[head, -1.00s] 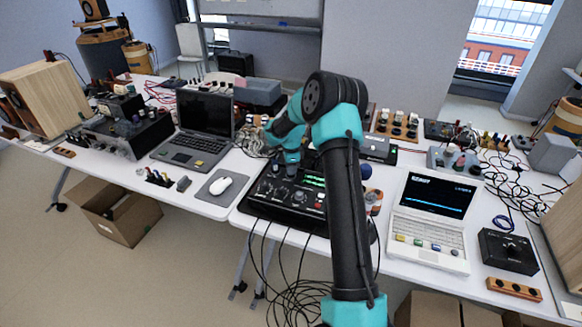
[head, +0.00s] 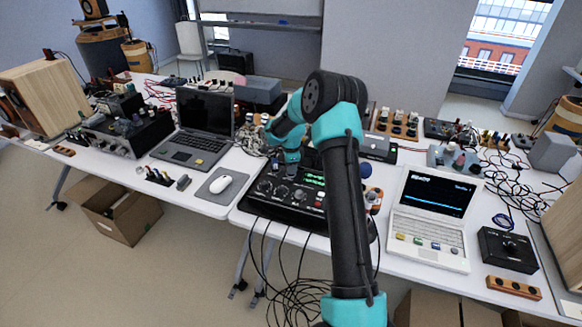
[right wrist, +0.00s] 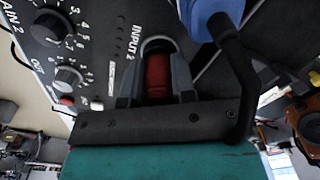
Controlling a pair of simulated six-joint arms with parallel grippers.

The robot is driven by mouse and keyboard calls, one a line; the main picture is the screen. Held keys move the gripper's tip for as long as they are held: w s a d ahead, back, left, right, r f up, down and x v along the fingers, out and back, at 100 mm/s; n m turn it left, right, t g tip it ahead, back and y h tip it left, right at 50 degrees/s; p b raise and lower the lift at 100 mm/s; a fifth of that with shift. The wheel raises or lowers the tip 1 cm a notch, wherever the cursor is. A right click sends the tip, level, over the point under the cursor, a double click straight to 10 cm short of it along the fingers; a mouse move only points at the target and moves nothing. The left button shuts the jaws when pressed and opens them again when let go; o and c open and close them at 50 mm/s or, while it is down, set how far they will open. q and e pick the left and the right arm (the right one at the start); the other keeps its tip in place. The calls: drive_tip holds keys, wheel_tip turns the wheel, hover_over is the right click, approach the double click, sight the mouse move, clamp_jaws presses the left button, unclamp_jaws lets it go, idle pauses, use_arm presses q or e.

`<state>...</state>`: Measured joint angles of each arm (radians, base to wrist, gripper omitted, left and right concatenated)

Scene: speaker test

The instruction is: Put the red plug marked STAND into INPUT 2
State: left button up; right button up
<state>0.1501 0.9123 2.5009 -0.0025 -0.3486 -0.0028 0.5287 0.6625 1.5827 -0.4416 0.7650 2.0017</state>
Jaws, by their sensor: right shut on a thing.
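My right gripper (head: 290,167) is low over the black audio box (head: 262,205) in the head view. In the right wrist view its fingers (right wrist: 157,88) are shut on a red plug (right wrist: 157,74), one finger on each side. The plug points at the panel beside the white INPUT 2 label (right wrist: 130,42), in line with a round socket rim (right wrist: 157,44). I cannot tell how deep the plug sits in it. The STAND marking is not readable. My left gripper is not in view.
A blue plug (right wrist: 206,12) with a thick black cable stands close to the right of my gripper in the wrist view. Knobs (right wrist: 66,78) line the panel's left side. A white laptop (head: 432,220) and a mouse (head: 221,184) flank the box.

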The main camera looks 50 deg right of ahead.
drive_tip(key=o, duration=1)
wheel_tip(320, 180, up, 18)
drive_tip(key=shift+f, duration=0.25)
idle(0.4)
